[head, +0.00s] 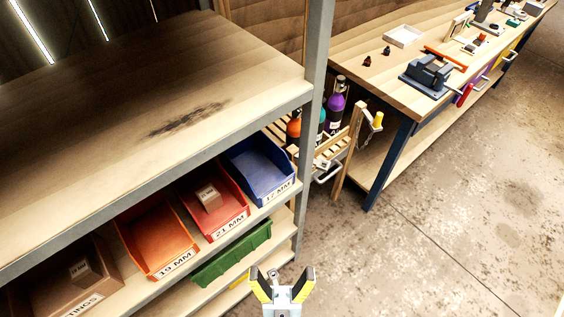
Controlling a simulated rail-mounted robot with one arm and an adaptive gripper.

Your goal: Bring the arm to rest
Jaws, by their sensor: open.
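My gripper (283,285) shows at the bottom middle of the head view, with yellow and dark fingers spread apart. It is open and nothing shows between the fingers. It appears in front of the lower right part of the shelf rack and the concrete floor. The rest of my arm is mostly out of the frame.
A shelf rack (204,128) fills the left, holding labelled bins: blue (262,172), red (211,199), orange (156,236) and green (232,254). A workbench (392,87) with a vise (427,76) stands at the back right. The concrete floor (460,220) at right is clear.

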